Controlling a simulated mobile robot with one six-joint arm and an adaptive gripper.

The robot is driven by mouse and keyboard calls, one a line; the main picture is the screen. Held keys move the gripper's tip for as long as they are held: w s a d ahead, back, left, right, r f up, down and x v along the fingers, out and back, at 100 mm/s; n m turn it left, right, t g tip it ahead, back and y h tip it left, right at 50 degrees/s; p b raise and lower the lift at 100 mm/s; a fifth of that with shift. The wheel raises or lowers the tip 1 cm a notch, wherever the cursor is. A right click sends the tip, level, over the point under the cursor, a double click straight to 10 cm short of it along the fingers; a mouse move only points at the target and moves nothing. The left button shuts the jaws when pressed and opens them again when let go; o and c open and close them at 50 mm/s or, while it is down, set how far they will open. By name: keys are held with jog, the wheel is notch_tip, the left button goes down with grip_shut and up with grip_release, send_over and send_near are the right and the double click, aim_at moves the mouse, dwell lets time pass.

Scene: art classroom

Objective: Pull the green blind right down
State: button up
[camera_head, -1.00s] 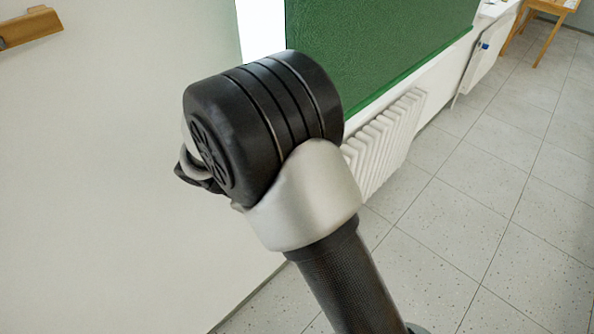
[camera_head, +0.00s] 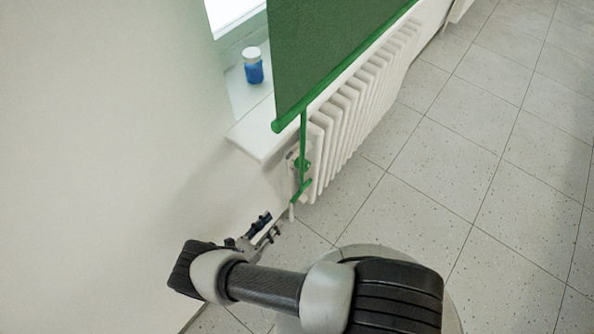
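The green blind (camera_head: 325,45) hangs in front of the window at the top of the view. Its lower edge is a bright green bar (camera_head: 345,75), level with the upper part of the radiator. A thin green pull strap (camera_head: 303,135) hangs from the bar near its left end and ends in a small green crosspiece (camera_head: 302,190). The blind's upper part is out of view.
A white radiator (camera_head: 345,125) stands behind the strap, below the window. A blue jar with a white lid (camera_head: 254,68) stands on the windowsill (camera_head: 262,135). A pale wall (camera_head: 110,130) fills the left. The tiled floor (camera_head: 450,180) on the right is clear.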

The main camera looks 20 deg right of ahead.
aim_at(299, 192)
jog(key=x, duration=1.7)
jog(key=shift+d, duration=0.15)
jog(key=shift+w, duration=0.1)
grip_shut()
